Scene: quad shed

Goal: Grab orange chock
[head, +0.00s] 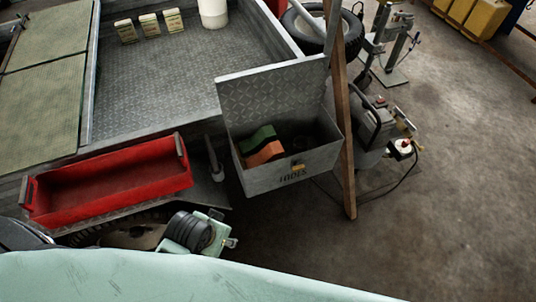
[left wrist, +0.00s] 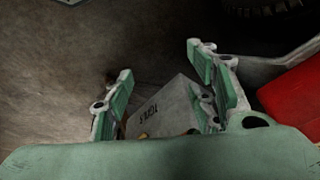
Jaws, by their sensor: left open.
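The orange chock (head: 265,153) lies inside the open grey tool box (head: 288,177), towards its left side. A green chock-like piece (head: 258,136) lies against it, behind. My left gripper (left wrist: 160,62) is open, with nothing between its fingers in the left wrist view. The tool box (left wrist: 165,105) shows beyond and between the fingers there, and the chock cannot be made out in that view. In the head view my left wrist (head: 195,233) is low, in front of the box and to its left, apart from it. My right gripper is not in view.
The box's raised lid (head: 272,95) stands behind its opening. A red tray (head: 110,183) is left of the box. A wooden post (head: 347,165) and a grey machine (head: 372,140) stand close on the right. The floor (head: 440,210) at the right front is clear.

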